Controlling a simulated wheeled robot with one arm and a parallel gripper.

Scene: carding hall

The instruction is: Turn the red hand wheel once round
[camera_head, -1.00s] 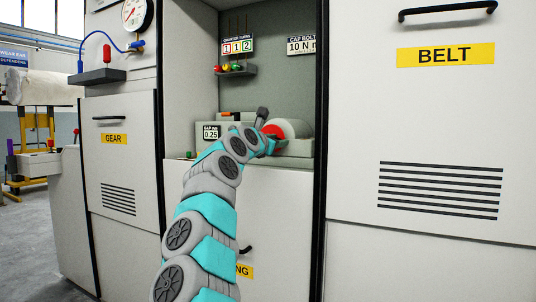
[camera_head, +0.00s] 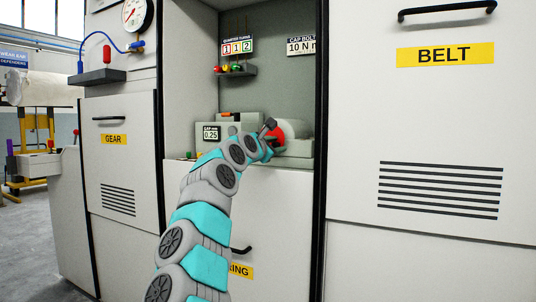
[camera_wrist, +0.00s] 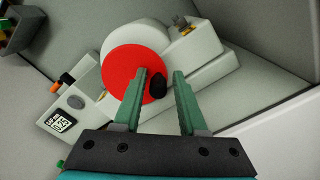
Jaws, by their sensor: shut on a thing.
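The red hand wheel (camera_head: 276,132) is partly hidden behind my wrist in the head view. In the wrist view its red face (camera_wrist: 128,72) shows on a pale grey housing, with a short black handle (camera_wrist: 158,86) at its lower right edge. My gripper (camera_wrist: 160,78) has its two green fingers on either side of this handle and is shut on it. The left finger overlaps the red face in the picture.
The wheel sits in a recess with a gap display (camera_head: 211,132) reading 0.25 and a small shelf (camera_head: 236,70) of coloured pieces. A BELT panel (camera_head: 445,110) stands right and a GEAR panel (camera_head: 125,160) left. A wall closes the recess behind.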

